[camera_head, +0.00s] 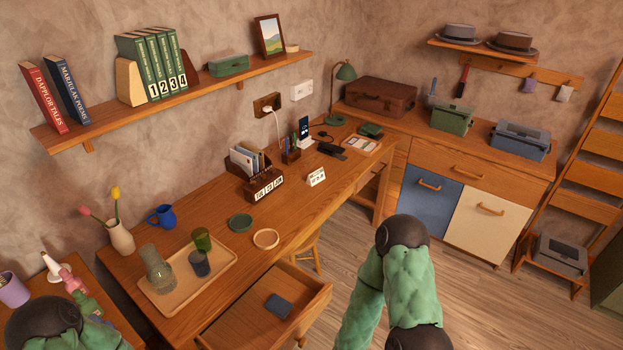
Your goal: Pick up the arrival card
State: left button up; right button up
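A small white card with dark print (316,177) stands tilted on the wooden desk, right of the desk calendar block (268,188). Its print is too small to read, so I cannot tell whether it is the arrival card. A flat pale sheet or card (361,145) lies farther back on the desk, and envelopes or cards stand in the wooden letter holder (247,160). My green left arm shows at the bottom left and my green right arm at the bottom middle. Neither gripper's fingers can be seen.
The desk (190,226) also bears a tray (183,289) with a carafe and glasses, a vase of tulips (120,236) and a blue mug (162,216). An open drawer (268,312) with a dark blue item juts out in front.

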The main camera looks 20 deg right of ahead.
aim_at(317, 177)
jog(key=l+u, duration=0.2)
jog(key=u, duration=0.25)
jog(key=l+u, duration=0.25)
jog(key=u, duration=0.25)
jog(key=l+u, duration=0.2)
jog(key=u, duration=0.25)
jog(key=k+l+u, duration=0.1)
jog(key=u, duration=0.35)
jog(key=k+l+u, duration=0.15)
jog(key=u, duration=0.35)
jog(key=k+l+u, duration=0.15)
jog(key=u, duration=0.3)
jog(key=k+l+u, duration=0.1)
jog(key=u, duration=0.35)
jog(key=k+l+u, duration=0.2)
jog(key=u, duration=0.25)
jog(key=k+u, duration=0.45)
jog(key=k+l+z, duration=0.1)
jog(key=k+z, duration=0.15)
jog(key=k+l+z, duration=0.2)
jog(key=k, duration=0.15)
